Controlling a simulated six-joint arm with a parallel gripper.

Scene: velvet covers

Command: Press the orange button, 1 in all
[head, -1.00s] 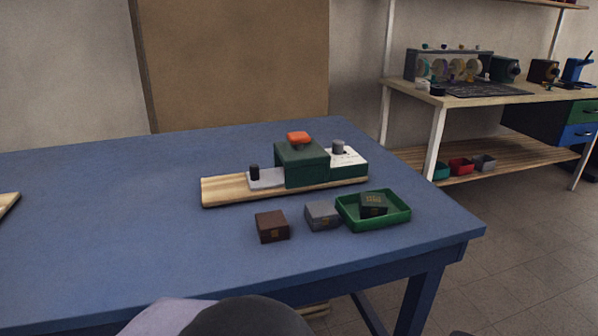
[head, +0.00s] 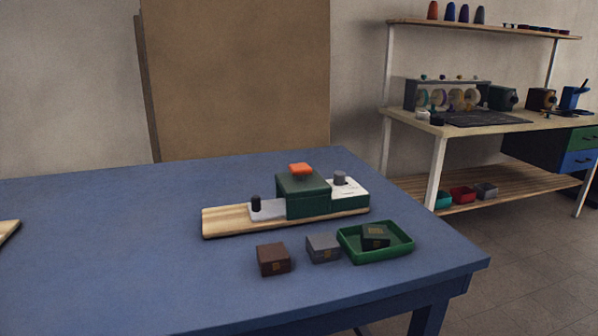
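The orange button (head: 301,169) sits on top of a dark green box (head: 303,195), raised a little above it. The box stands on a wooden board (head: 225,222) on the blue table. To its left on the board is a light grey plate with a black knob (head: 256,203). To its right is a white-topped green block with a grey knob (head: 340,178). My gripper is not in view, and nothing touches the button.
A workbench (head: 470,126) stands behind right.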

